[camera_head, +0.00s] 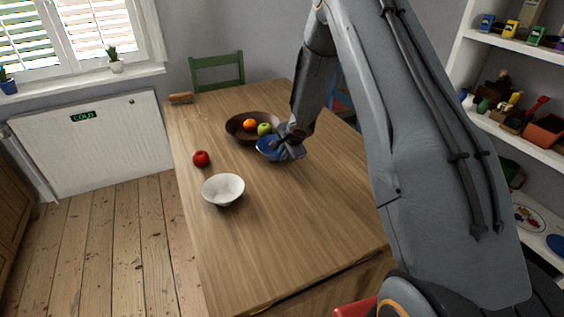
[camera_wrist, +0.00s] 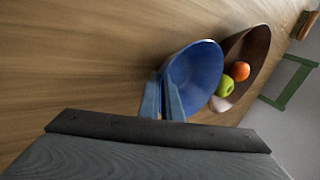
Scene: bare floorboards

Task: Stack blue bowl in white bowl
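The blue bowl (camera_head: 267,147) is at my gripper (camera_head: 289,143), beside the dark fruit bowl on the table. In the wrist view the blue bowl (camera_wrist: 197,75) shows its open inside, with its near rim between the two close-set fingers of my gripper (camera_wrist: 163,90). The fingers look shut on that rim, one inside the bowl and one outside. I cannot tell whether the bowl touches the table. The white bowl (camera_head: 223,189) stands upright and empty near the table's left edge, nearer to the head camera. It is not in the wrist view.
A brown bowl (camera_head: 235,130) holds an orange (camera_head: 250,124) and a green apple (camera_head: 264,129), close to the blue bowl. A red apple (camera_head: 201,158) lies behind the white bowl. The wooden table (camera_head: 268,210) is clear between the blue and white bowls. A green chair (camera_head: 217,72) stands behind.

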